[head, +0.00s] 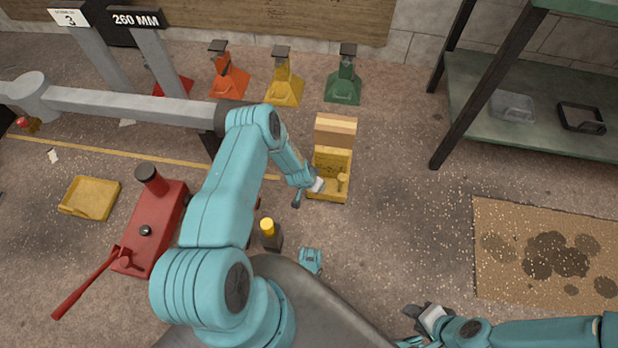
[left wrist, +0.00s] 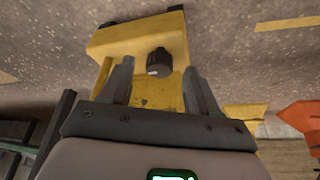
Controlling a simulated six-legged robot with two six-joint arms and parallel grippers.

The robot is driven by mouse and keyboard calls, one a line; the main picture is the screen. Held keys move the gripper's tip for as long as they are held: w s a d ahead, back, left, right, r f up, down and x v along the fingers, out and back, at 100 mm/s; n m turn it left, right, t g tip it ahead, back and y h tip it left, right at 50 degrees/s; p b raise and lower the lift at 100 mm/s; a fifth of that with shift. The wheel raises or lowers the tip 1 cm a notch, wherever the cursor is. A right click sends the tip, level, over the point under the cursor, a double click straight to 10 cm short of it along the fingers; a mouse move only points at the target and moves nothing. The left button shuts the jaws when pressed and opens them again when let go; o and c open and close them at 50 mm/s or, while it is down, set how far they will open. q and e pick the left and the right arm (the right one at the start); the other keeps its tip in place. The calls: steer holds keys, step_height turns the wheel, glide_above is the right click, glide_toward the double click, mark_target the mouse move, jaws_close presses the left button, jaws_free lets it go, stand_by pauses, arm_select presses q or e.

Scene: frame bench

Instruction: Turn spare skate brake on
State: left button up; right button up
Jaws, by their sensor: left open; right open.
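In the left wrist view the yellow skate body (left wrist: 140,38) fills the middle and bears a dark round knob (left wrist: 158,62). My left gripper (head: 306,192) is open at the skate's near left side. In the left wrist view its fingers (left wrist: 160,85) stand on either side of the knob, with gaps showing. My right gripper (head: 425,316) is open and empty at the bottom right.
A red jack (head: 150,225) with a long handle and a yellow tray (head: 90,198) lie at left. Orange (head: 228,82), yellow (head: 284,88) and green (head: 343,86) stands line the back. A green shelf (head: 540,95) and stained mat (head: 550,255) are at right.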

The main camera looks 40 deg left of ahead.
arm_select(q)
steer(key=p+v, duration=0.5)
steer(key=v, duration=0.9)
steer(key=shift+r, duration=0.3)
steer(key=shift+s, duration=0.15)
steer(key=w+d+r+m+h, duration=0.25)
steer(key=d+r, duration=0.35)
steer(key=d, duration=0.6)
steer(key=s+d+r+n+g+h, duration=0.1)
steer(key=s+d+r+g, duration=0.15)
steer(key=s+d, duration=0.4)
steer(key=s+d+r+n+g+h, duration=0.15)
steer(key=s+d+r, duration=0.25)
steer(key=s, duration=0.6)
step_height(320, 180, up, 24)
steer(key=p, duration=2.5)
steer(key=shift+n+y, duration=0.3)
steer(key=shift+n, duration=0.1)
